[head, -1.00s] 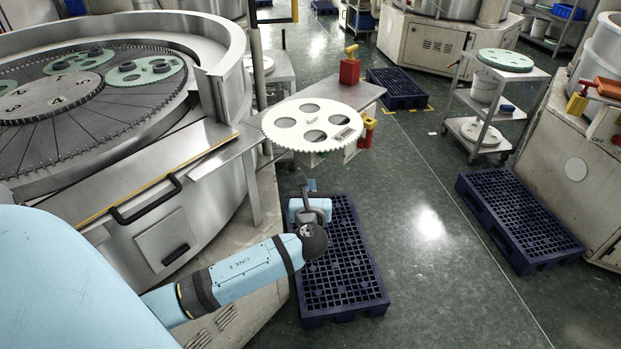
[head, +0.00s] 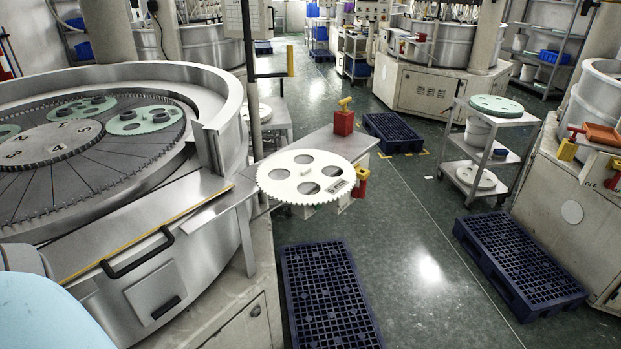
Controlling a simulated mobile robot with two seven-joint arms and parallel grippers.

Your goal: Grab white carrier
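The white carrier (head: 306,168) is a flat toothed disc with several round holes and a small label. It lies on a grey metal side table (head: 335,142) beside the big lapping machine, overhanging the table's near edge. No gripper touches it in view. Part of my light blue arm shows at the lower left corner, but neither of my grippers is in the picture.
The lapping machine (head: 128,235) fills the left, with green carriers on its plate. A red block with a yellow handle (head: 344,120) stands behind the white carrier. Blue pallets (head: 325,297) (head: 517,262) lie on the floor, with clear floor between them. A cart (head: 521,121) stands at right.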

